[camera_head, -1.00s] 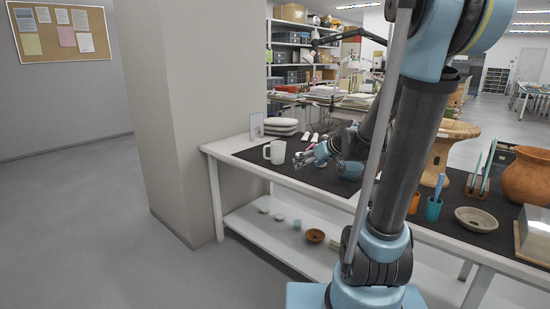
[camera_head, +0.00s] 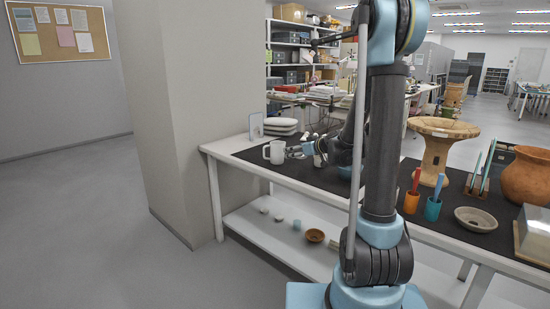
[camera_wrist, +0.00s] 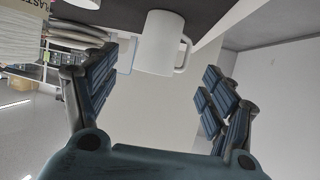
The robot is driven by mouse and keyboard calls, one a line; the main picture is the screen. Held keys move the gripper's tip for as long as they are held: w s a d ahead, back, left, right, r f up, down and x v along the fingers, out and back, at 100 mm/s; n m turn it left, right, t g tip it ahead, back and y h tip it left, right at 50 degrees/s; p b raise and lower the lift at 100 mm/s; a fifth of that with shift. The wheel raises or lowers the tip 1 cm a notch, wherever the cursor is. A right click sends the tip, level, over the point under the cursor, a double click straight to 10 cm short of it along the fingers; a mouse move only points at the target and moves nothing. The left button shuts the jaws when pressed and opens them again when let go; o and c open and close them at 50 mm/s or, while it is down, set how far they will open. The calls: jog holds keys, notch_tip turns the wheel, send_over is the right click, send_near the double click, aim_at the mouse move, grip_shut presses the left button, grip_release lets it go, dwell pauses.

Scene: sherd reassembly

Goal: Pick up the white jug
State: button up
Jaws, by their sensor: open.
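The white jug (camera_head: 275,152) stands upright on the dark mat near the left end of the workbench. In the wrist view the jug (camera_wrist: 157,42) shows beyond the fingers, between and above them in the picture, with its handle on the right. My gripper (camera_head: 296,151) is just right of the jug in the head view. In the wrist view the gripper (camera_wrist: 162,90) has its two ridged fingers spread wide with nothing between them. Whether a fingertip touches the jug cannot be told.
Stacked white dishes (camera_head: 280,125) and a small upright panel (camera_head: 256,127) stand behind the jug. A grey pillar (camera_head: 185,120) is left of the bench (camera_head: 212,152). A wooden stand (camera_head: 438,150) and terracotta pot (camera_head: 527,176) are at the right. Small bowls lie on the lower shelf.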

aim_at(281, 153)
jog(key=shift+x, duration=6.65)
jog(key=shift+d+f, duration=0.1)
jog(key=shift+c, duration=0.6)
jog(key=c, duration=1.2)
